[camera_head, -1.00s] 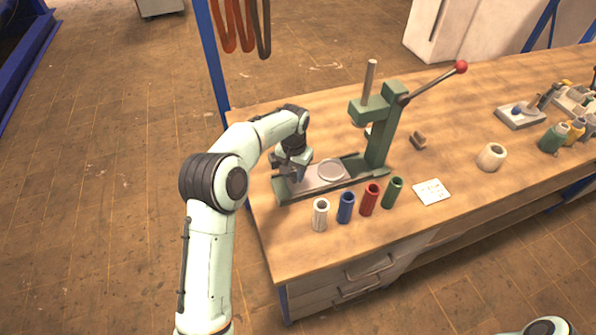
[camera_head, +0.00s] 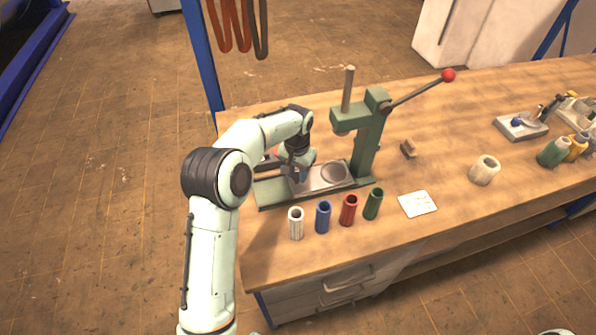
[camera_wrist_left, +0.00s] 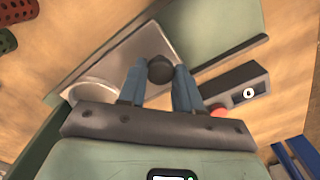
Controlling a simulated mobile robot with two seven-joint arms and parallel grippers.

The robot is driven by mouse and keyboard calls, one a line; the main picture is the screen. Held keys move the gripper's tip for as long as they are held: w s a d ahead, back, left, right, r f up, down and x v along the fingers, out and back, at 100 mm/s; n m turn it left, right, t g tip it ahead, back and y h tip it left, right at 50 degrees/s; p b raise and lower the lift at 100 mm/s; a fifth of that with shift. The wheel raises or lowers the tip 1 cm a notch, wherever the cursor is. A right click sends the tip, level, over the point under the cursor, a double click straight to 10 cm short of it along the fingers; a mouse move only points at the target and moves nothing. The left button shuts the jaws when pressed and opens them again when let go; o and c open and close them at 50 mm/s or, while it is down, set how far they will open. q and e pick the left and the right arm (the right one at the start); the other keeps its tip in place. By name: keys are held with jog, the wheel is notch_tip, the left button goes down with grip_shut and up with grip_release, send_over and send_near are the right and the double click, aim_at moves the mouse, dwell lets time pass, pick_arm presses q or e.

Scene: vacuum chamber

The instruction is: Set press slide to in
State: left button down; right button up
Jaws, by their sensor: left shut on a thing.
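A green press (camera_head: 367,150) stands on the workbench, with a round ram (camera_head: 348,90) above its base and a lever ending in a red ball (camera_head: 448,75). My left gripper (camera_head: 300,177) is low over the slide's left part. In the left wrist view its blue fingers (camera_wrist_left: 160,80) are shut on a dark round knob (camera_wrist_left: 160,68) on the slide (camera_wrist_left: 120,55). My right gripper is out of view.
White (camera_head: 296,223), blue (camera_head: 323,217), red (camera_head: 349,210) and green (camera_head: 373,204) sleeves stand in front of the press. A white card (camera_head: 417,204) lies to their right. A small box (camera_wrist_left: 238,88) with a red button (camera_wrist_left: 219,110) sits near the gripper in the wrist view.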

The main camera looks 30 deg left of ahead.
pick_arm(q)
jog(key=shift+w+d, duration=0.15)
jog(key=shift+d, duration=0.05)
jog(key=c, duration=0.8)
grip_release()
jog(key=shift+r, duration=0.1)
jog(key=shift+r, duration=0.35)
notch_tip(320, 180, up, 12)
jog(key=shift+r+p, duration=0.25)
jog(key=shift+p, duration=0.7)
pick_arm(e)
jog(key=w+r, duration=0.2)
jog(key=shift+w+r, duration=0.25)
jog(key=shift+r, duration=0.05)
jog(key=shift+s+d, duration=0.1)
